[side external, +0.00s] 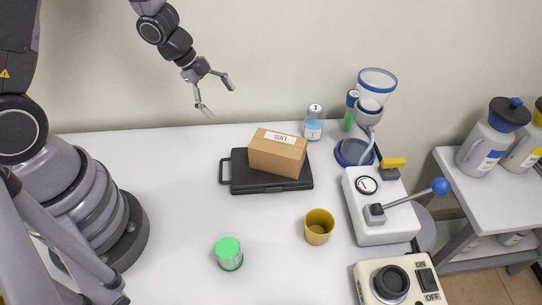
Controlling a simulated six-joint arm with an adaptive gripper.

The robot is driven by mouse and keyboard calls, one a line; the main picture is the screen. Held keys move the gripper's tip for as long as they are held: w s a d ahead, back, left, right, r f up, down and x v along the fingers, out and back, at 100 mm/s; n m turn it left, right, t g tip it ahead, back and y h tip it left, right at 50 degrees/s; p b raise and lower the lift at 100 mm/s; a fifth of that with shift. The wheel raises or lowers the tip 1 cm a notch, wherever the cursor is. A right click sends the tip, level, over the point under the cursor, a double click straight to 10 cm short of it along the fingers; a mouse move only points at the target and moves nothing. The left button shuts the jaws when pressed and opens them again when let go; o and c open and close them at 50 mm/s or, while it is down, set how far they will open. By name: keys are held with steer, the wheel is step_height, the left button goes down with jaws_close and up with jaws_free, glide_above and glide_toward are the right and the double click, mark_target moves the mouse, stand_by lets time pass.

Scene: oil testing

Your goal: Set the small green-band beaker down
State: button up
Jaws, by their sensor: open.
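The small beaker with the green band (229,254) stands upright on the white table at the front, left of the middle. Its upper part is bright green. My gripper (219,97) is open and empty, high above the back of the table. It is well apart from the beaker, which stands below it in the picture. Nothing is between its fingers.
A yellow cup (319,227) stands right of the beaker. A cardboard box (278,153) lies on a black case (270,184) behind. A lever device (380,207), a dial unit (391,283) and a funnel apparatus (376,85) line the right. The table's left middle is clear.

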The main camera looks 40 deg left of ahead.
steer(key=s+a+r+n+t+y, duration=0.1)
steer(key=s+a+r+n+y, duration=0.25)
steer(key=r, duration=0.55)
steer(key=a+r+n+t+y, duration=0.2)
steer(key=a+r+n+y, duration=0.15)
steer(key=r+n, duration=0.4)
steer(key=s+d+r+n+h, duration=0.1)
steer(key=s+r+n, duration=0.2)
steer(key=s, duration=0.5)
steer(key=s+d+r+n+g+h, duration=0.1)
steer(key=s+d+r+n+h, duration=0.1)
steer(key=s+r, duration=0.3)
steer(key=s, duration=0.3)
steer(key=shift+d+r+n, duration=0.15)
steer(key=shift+d+n, duration=0.15)
steer(key=shift+n, duration=0.1)
